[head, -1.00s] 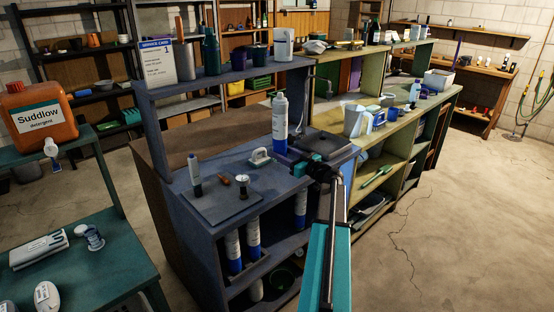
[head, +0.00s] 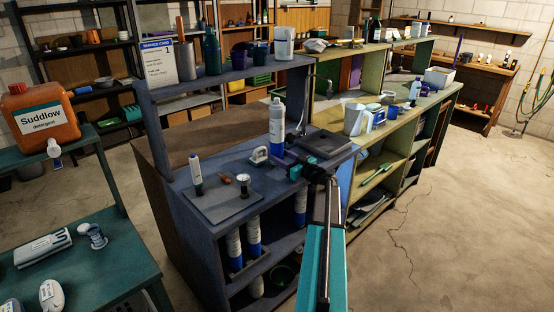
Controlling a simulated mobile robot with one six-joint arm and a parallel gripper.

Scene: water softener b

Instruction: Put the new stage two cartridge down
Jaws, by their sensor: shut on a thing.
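An upright white cartridge with a blue lower part (head: 277,128) is at my gripper (head: 284,163), over the back of the dark blue bench (head: 215,230). My gripper is shut on it near its blue lower end. The fingertips are small and partly merge with the cartridge's base. I cannot tell whether its bottom touches the bench top. Similar white and blue cartridges stand in the bench's lower compartments, two at the left (head: 234,247) and one at the right (head: 300,203).
A grey mat (head: 225,212) left of my gripper holds a small bottle (head: 196,174) and a spool (head: 243,183). A white handled item (head: 259,155) stands just left of the cartridge. A dark square plate (head: 325,143) lies to the right. A service card (head: 158,62) stands on the upper shelf.

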